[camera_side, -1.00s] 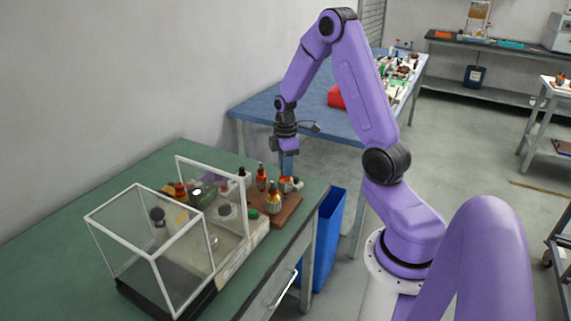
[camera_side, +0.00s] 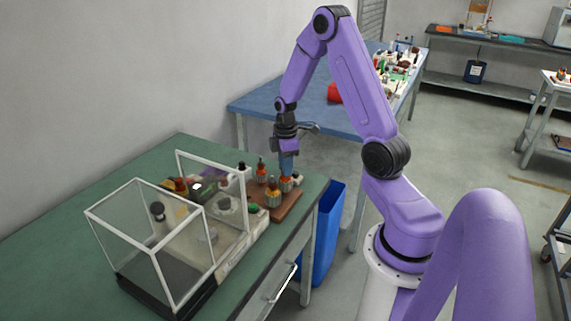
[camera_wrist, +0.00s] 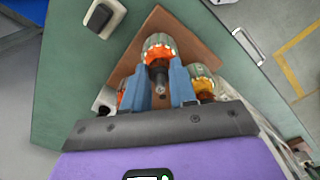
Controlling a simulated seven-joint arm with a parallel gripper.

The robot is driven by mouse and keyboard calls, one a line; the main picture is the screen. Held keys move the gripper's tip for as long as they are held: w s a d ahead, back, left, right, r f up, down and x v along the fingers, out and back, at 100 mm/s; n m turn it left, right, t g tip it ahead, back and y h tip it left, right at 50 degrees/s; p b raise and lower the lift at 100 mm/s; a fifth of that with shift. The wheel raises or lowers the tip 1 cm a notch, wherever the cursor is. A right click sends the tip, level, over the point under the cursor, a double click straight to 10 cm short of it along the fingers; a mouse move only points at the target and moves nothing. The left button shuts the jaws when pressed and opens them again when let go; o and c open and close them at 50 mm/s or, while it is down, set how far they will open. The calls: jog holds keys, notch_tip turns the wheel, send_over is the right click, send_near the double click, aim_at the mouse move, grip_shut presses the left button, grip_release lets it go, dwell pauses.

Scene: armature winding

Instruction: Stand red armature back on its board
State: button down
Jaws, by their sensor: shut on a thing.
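The red armature, with a ribbed grey core and orange-red windings, shows in the wrist view (camera_wrist: 159,44) and the side view (camera_side: 286,184). My gripper (camera_wrist: 161,82) is shut on its shaft, with one blue finger on each side. In the side view my gripper (camera_side: 287,170) points down over it. The armature looks roughly upright over the brown board (camera_side: 288,208), near its right end. I cannot tell whether its base touches the board. The board also shows in the wrist view (camera_wrist: 195,38).
An orange-yellow armature (camera_side: 273,191) stands close in front on the board, and another orange one (camera_side: 260,171) stands behind. A clear case with a white frame (camera_side: 130,232) is to the left. A blue bin (camera_side: 329,222) stands beyond the green table's right edge.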

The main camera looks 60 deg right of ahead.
dwell(0.3)
jog(key=c, duration=0.8)
grip_release()
jog(key=shift+r, duration=0.1)
jog(key=shift+r, duration=2.2)
